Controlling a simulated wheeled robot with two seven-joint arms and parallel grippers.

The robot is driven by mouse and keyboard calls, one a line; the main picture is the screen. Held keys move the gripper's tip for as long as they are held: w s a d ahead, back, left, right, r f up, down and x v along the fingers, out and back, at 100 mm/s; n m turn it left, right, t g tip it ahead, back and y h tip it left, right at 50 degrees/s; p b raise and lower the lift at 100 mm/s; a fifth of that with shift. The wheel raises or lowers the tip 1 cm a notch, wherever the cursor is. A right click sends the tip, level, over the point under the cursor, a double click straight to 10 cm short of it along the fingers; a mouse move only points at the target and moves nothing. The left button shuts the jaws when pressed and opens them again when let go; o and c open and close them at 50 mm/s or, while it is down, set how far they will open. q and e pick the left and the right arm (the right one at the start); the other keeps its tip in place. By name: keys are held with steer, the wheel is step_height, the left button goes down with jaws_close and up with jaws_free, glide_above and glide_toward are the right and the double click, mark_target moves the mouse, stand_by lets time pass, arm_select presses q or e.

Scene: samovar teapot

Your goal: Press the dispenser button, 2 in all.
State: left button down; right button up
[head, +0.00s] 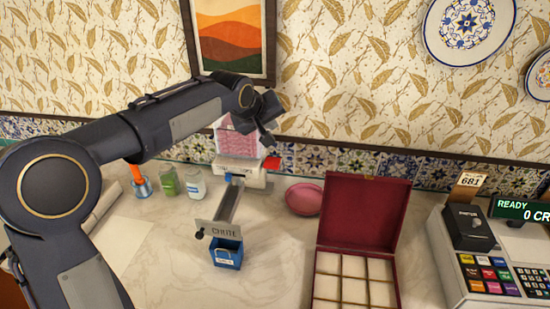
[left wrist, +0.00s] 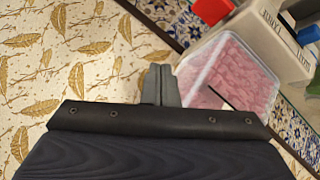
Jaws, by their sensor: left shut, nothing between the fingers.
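The dispenser has a white base (head: 240,176) and a clear hopper of pink pieces (head: 243,150). It stands at the back of the counter, against the tiles. A red button-like part (head: 272,163) is at the base's right side. In the left wrist view the hopper (left wrist: 230,75), red part (left wrist: 212,10) and a blue part (left wrist: 308,34) show. My left gripper (head: 268,138) is shut and empty, above the dispenser by the hopper's upper right. Its fingers (left wrist: 160,85) are beside the hopper in the wrist view; I cannot tell if they touch. My right gripper is not in view.
A chute (head: 231,203) slopes down to a small blue bin (head: 227,257). An open maroon box (head: 362,215) with compartments, a pink dish (head: 304,199), jars (head: 195,184) and a cash register (head: 490,262) stand on the counter. A framed picture (head: 233,40) hangs behind my arm.

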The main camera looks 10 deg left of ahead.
mark_target(272, 163)
arm_select(q)
steer(key=shift+f, duration=0.1)
step_height(272, 163, down, 9)
steer(key=b, duration=0.7)
steer(key=shift+s+r, duration=0.1)
steer(key=shift+r, duration=0.1)
stand_by(1.8)
steer(key=shift+f+b, duration=0.4)
steer(key=shift+f+b, duration=1.15)
steer(key=shift+f, duration=0.2)
stand_by(1.0)
steer(key=shift+r+p, duration=1.3)
steer(key=shift+r, duration=0.45)
steer(key=shift+r, duration=0.1)
steer(key=shift+r+p, duration=1.95)
steer(key=shift+r, duration=0.45)
